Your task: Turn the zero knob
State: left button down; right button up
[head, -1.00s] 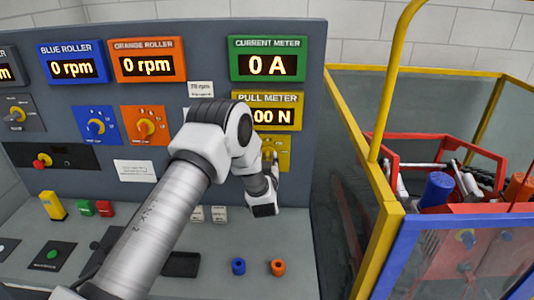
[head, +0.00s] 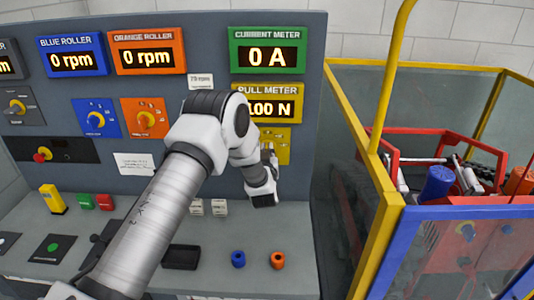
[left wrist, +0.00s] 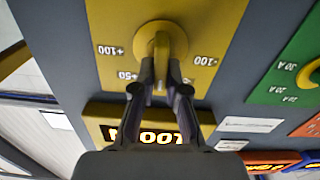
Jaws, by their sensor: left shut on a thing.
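The yellow zero knob (left wrist: 165,42) stands on a yellow dial plate (left wrist: 115,25) with marks such as +100, +50 and -100, in the left wrist view. My left gripper (left wrist: 160,84) is shut on the knob's handle, one finger on each side. In the head view my left gripper (head: 268,150) is at the yellow plate (head: 283,143) below the yellow pull meter (head: 240,96). My arm hides most of the knob there. My right gripper is in neither view.
The green current meter (head: 269,34) reads 0 A above. The blue knob (head: 96,122) and orange knob (head: 145,121) stand to the left. A yellow-framed guard (head: 381,235) is close on the right. Blue (head: 238,260) and orange (head: 278,261) rings lie on the desk.

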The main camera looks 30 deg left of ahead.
pick_arm(q)
jog(key=n+b, duration=0.5)
jog(key=b, duration=0.2)
jog(key=n+b, duration=0.5)
jog(key=b, duration=0.2)
jog(key=a+f+n+b, duration=0.1)
jog(key=n+b, duration=0.4)
jog(key=b, duration=0.2)
jog(key=shift+s, duration=0.25)
jog(key=shift+r, duration=0.1)
jog(key=c, duration=1.2)
grip_release()
jog(key=shift+w, duration=0.15)
jog(key=v, duration=1.1)
jog(key=shift+s+d+f, duration=0.25)
jog(key=shift+d+f, duration=0.05)
jog(key=shift+d, duration=0.15)
